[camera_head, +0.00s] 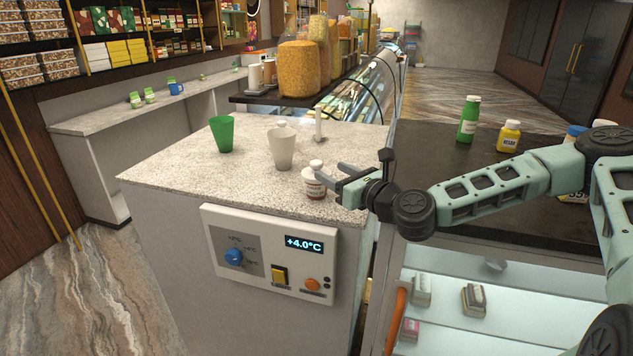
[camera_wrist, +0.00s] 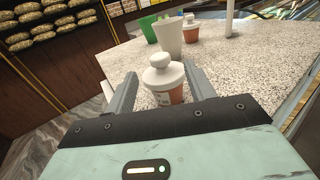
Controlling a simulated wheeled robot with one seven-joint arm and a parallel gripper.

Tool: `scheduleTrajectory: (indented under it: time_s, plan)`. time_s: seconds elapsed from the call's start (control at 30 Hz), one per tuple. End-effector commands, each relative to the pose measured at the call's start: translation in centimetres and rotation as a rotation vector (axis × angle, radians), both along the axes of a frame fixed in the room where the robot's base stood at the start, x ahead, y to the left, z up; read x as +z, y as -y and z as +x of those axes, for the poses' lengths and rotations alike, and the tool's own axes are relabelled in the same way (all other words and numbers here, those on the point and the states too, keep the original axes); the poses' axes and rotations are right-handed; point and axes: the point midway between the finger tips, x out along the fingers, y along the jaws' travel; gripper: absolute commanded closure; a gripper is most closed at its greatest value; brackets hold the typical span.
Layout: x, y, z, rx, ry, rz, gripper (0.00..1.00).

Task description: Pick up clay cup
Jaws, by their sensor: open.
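No plain clay cup stands out. A small jar (camera_head: 314,187) with a white knobbed top and reddish-brown lower body stands upright near the counter's front right. My gripper (camera_head: 331,172) is open beside it. In the wrist view the jar (camera_wrist: 167,94) shows between the spread fingers (camera_wrist: 160,72); I cannot tell whether they touch it. A similar jar (camera_wrist: 191,33) stands behind, mostly hidden by a pale grey tapered cup (camera_head: 283,155) in the head view. The pale cup (camera_wrist: 167,36) and a green cup (camera_head: 222,135) stand upright farther back.
The speckled counter (camera_head: 175,170) has free room at its front left. A post (camera_head: 318,125) and large jars (camera_head: 299,68) on a dark shelf stand behind. At the right, a dark top (camera_head: 440,145) holds a green bottle (camera_head: 468,118) and a yellow bottle (camera_head: 508,138).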

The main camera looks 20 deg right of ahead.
Motion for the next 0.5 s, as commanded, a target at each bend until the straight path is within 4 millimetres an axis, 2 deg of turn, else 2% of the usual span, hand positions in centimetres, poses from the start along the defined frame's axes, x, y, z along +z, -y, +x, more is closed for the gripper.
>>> scheduleTrajectory:
  time_s: [0.3, 0.5]
  plan:
    - [0.4, -1.9, 4.2, 0.000, 0.000, 0.000, 0.46]
    - [0.0, -2.3, 5.1, 0.001, -0.001, 0.000, 0.46]
